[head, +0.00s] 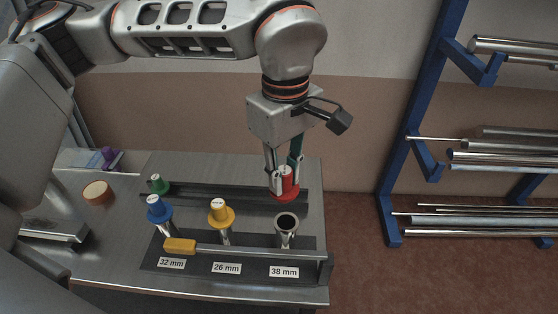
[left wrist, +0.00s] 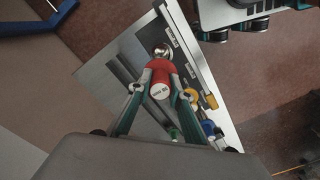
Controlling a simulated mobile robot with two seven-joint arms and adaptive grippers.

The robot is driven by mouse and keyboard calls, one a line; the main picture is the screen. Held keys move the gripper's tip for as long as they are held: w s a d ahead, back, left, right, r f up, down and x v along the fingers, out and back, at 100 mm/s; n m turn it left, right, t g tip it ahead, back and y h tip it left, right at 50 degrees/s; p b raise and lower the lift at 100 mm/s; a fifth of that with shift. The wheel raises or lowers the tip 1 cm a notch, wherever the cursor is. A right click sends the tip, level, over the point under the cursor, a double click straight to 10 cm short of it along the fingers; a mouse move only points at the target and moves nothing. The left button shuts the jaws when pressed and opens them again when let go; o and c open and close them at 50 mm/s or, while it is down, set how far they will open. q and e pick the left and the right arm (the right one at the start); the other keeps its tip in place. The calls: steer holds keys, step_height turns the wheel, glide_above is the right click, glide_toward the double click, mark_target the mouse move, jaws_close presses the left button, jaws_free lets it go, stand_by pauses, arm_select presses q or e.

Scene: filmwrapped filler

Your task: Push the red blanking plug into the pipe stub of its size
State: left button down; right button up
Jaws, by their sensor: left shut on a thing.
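The red plug (head: 287,184) is held between the fingers of my left gripper (head: 284,172), just behind and above the open 38 mm pipe stub (head: 286,232). In the left wrist view the red plug (left wrist: 162,73) sits between both fingertips (left wrist: 162,82), its white printed cap facing the camera. The stub's shiny metal rim (left wrist: 163,50) shows beyond it, apart from the plug. A blue plug (head: 158,207) sits in the 32 mm stub and a yellow plug (head: 220,211) in the 26 mm stub. My right gripper is not seen.
A green plug (head: 157,184) stands at the left end of the dark rear rail (head: 215,193). A yellow block (head: 180,246) lies by the front rail. A round tan-topped item (head: 97,191) sits at left. A blue rack (head: 410,140) with metal pipes stands at right.

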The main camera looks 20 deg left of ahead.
mark_target(287, 191)
arm_select(q)
steer(key=shift+s+d, duration=0.3)
steer(key=shift+d, duration=0.2)
steer(key=shift+f, duration=0.1)
steer(key=shift+a+f+b, duration=0.1)
steer(key=shift+f+b, duration=0.45)
steer(key=shift+f, duration=0.2)
steer(key=shift+f+b, duration=0.45)
steer(key=shift+f, duration=0.3)
steer(key=shift+f+b, duration=0.7)
steer(key=shift+f, duration=0.8)
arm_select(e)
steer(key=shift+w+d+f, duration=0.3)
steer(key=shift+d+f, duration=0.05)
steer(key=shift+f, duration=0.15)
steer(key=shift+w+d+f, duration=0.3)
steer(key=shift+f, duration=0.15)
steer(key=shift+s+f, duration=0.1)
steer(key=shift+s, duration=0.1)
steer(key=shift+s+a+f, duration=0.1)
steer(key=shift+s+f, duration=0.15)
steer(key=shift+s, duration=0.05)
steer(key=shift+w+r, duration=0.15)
